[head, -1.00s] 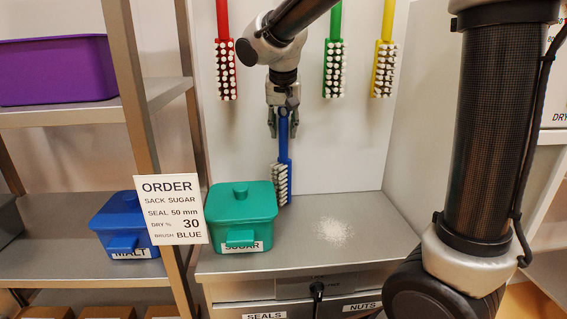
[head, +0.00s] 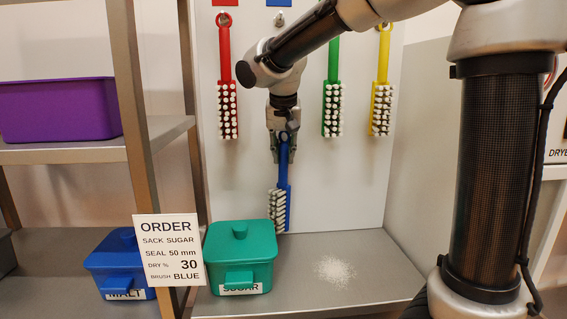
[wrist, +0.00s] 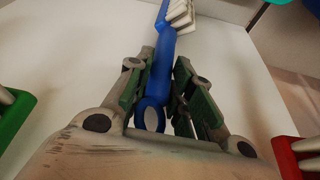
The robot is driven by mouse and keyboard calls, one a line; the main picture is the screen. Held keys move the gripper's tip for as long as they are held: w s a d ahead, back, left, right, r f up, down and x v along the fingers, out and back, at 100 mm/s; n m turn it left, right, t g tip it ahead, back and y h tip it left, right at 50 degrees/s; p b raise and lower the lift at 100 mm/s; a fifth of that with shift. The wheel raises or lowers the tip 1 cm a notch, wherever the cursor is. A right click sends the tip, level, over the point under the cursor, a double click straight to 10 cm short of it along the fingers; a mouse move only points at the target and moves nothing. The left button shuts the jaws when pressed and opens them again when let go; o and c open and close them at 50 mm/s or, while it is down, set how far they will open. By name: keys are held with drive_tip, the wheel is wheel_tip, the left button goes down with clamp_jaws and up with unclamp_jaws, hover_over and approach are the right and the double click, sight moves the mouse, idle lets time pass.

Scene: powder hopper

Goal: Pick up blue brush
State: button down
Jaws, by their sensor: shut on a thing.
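The blue brush (head: 281,198) hangs upright, bristles down, from my gripper (head: 284,150) in front of the white back wall, just above the counter's back edge in the head view. My gripper is shut on its blue handle near the top. In the wrist view the blue handle (wrist: 162,70) lies between the green-padded fingers, with its end ring toward the palm. The white bristles show at the far end. The order card (head: 169,249) reads brush blue. The fingers hide part of the handle.
Red (head: 227,95), green (head: 333,95) and yellow (head: 382,95) brushes hang on the wall. A green sugar bin (head: 240,255) stands on the counter, left of a white powder pile (head: 335,270). A blue malt bin (head: 122,262) and a purple bin (head: 60,110) are on the left shelving.

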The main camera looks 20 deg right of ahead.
drive_tip(key=s+d, duration=1.2)
drive_tip(key=s, duration=0.1)
drive_tip(key=shift+s, duration=0.2)
